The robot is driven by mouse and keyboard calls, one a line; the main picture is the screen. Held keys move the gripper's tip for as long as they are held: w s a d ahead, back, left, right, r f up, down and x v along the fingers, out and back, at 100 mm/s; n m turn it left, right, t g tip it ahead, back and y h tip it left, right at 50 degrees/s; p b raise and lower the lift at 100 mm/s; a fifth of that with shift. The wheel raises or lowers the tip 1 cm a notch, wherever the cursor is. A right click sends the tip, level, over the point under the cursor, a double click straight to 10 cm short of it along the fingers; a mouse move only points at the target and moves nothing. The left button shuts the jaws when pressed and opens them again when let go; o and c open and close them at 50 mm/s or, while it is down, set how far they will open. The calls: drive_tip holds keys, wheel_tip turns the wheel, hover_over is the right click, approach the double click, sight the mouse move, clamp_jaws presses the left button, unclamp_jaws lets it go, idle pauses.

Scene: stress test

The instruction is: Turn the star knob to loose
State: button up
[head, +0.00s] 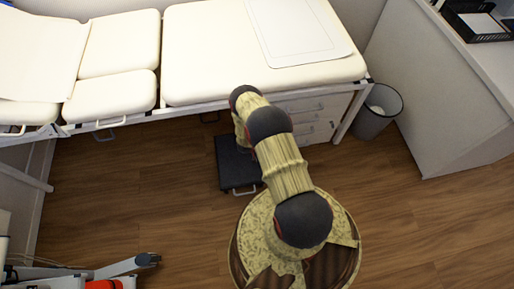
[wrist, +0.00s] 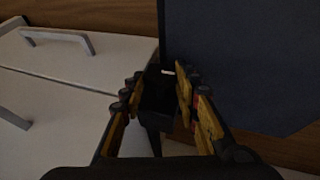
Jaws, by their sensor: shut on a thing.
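In the wrist view my gripper (wrist: 160,82) has its two yellow and black fingers closed on the sides of a small black part, which I take to be the star knob (wrist: 158,102). A dark stem shows below it. The knob's star shape and its marking cannot be made out. In the head view my arm reaches forward to the front edge of the padded treatment table (head: 263,92). My gripper and the knob are hidden there behind my arm.
Pale drawer fronts with handles (wrist: 58,38) fill the left of the wrist view, and a large dark panel (wrist: 245,60) the right. In the head view a dark step (head: 233,155) lies below the table. A grey bin (head: 377,112) stands right; the wooden floor (head: 420,220) is open.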

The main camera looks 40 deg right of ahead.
drive_tip(key=o, duration=1.1)
drive_tip(key=shift+o, duration=0.2)
drive_tip(key=v, duration=1.2)
